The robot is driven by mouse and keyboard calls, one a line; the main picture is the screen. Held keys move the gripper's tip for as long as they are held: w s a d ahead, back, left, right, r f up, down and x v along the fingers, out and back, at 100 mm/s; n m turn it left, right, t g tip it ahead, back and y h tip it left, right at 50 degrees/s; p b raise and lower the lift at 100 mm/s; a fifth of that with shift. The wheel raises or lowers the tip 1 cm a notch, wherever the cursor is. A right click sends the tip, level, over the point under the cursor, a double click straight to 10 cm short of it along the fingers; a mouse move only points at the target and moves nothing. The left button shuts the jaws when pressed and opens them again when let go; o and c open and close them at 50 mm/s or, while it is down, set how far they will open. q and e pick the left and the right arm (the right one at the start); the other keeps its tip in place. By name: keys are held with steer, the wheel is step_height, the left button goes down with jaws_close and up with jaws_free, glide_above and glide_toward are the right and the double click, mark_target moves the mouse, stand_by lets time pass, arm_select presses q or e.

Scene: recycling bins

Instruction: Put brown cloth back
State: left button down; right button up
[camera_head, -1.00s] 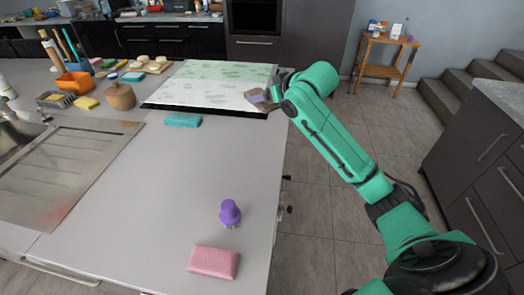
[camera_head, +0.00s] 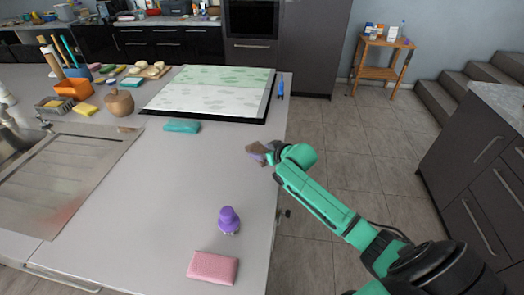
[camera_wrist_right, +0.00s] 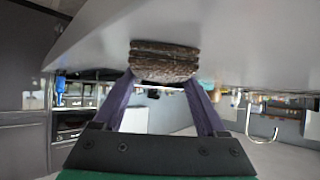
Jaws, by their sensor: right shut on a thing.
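The brown cloth (camera_head: 254,147), a small folded piece, is pinched in my right gripper (camera_head: 264,153) over the right part of the grey counter, in front of the hob. In the right wrist view the cloth (camera_wrist_right: 164,58) shows as a layered brown block between the purple fingertips of my right gripper (camera_wrist_right: 163,80). The counter surface is close to the cloth there; I cannot tell whether they touch. My left gripper is not in view.
The hob (camera_head: 215,90) has a green-patterned top. A teal sponge (camera_head: 182,126) lies before it; a purple brush (camera_head: 229,220) and a pink sponge (camera_head: 213,267) are nearer. The sink (camera_head: 62,178) is left. The middle counter is clear.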

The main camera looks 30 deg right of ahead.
steer(key=o, duration=1.6)
steer(key=shift+c, duration=0.2)
steer(key=v, duration=1.2)
steer(key=shift+b, duration=0.3)
steer(key=shift+s, duration=0.1)
